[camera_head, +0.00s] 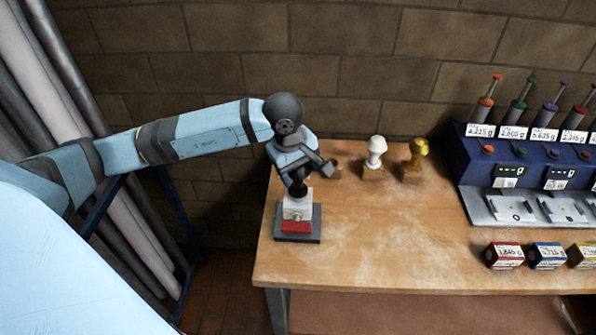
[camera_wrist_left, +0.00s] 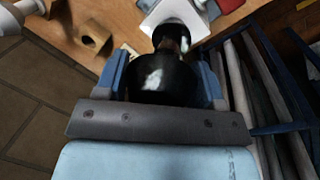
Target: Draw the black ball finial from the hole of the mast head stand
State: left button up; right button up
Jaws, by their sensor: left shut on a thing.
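The black ball finial (camera_wrist_left: 160,80) is between the fingers of my left gripper (camera_wrist_left: 165,75), which is shut on its ball. Its narrower neck points to the white mast head stand (camera_wrist_left: 163,14). In the head view my left gripper (camera_head: 297,178) is above the stand (camera_head: 297,208), at the table's left end. The stand is a white block on a dark base with a red front part. A dark part of the finial (camera_head: 298,191) shows just above the block. The hole is hidden, and I cannot tell how deep the stem sits. My right gripper is not in view.
A white finial (camera_head: 376,148) and a gold finial (camera_head: 417,152) stand on wooden blocks to the right. An empty wooden block (camera_wrist_left: 92,38) shows in the left wrist view. A blue dispenser (camera_head: 480,165) and several small boxes occupy the right side. The front middle is clear.

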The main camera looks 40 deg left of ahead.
pick_arm(q)
jog(key=shift+r+p, duration=0.65)
jog(key=shift+r, duration=1.5)
